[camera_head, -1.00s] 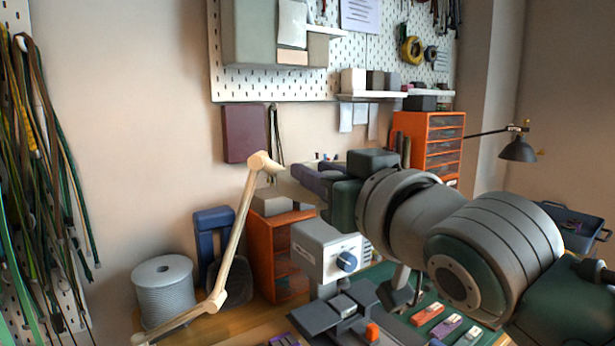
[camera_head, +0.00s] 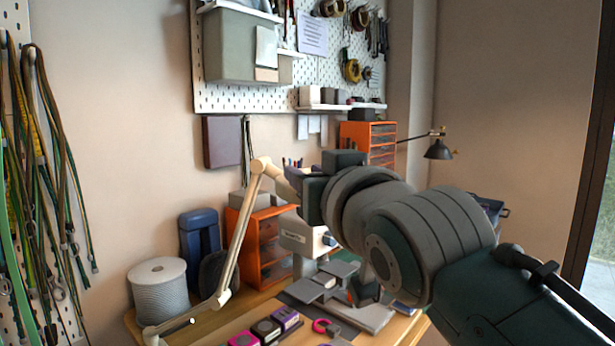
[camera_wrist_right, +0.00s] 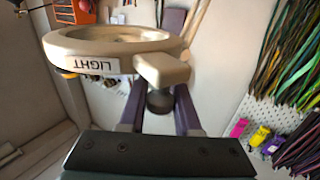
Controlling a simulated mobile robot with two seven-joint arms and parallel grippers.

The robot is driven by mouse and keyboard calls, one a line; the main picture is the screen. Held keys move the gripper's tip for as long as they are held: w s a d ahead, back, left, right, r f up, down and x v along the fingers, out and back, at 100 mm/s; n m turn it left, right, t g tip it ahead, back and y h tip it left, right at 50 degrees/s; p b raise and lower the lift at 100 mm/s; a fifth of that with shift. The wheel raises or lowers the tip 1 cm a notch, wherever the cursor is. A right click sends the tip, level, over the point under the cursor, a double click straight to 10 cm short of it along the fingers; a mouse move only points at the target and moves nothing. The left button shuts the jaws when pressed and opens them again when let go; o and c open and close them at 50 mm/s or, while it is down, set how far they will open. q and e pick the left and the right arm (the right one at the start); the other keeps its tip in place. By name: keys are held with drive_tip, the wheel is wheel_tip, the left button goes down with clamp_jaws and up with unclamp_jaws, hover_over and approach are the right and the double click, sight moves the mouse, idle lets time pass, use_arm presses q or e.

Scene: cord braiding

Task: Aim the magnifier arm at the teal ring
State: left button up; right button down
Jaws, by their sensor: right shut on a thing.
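The cream magnifier arm (camera_head: 238,238) rises from the bench's left side and bends at an upper joint. In the right wrist view its round head (camera_wrist_right: 115,42) carries a LIGHT label. My right gripper (camera_head: 291,178) is beside the upper end of the magnifier arm. In the wrist view its purple fingers (camera_wrist_right: 159,112) are shut on a dark grip (camera_wrist_right: 159,101) below the head's cream block. My right forearm and wrist hide part of the bench. I cannot make out a teal ring; a magenta ring (camera_head: 325,327) lies at the bench front. My left gripper is not in view.
A cord spool (camera_head: 160,290) stands near the magnifier's base. Orange drawers (camera_head: 270,248) and a grey machine (camera_head: 298,234) are behind it. Several small boxes (camera_head: 265,330) lie at the front. Cords (camera_head: 48,170) hang at the left.

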drive_tip(key=c, duration=0.6)
unclamp_jaws()
drive_tip(key=v, duration=1)
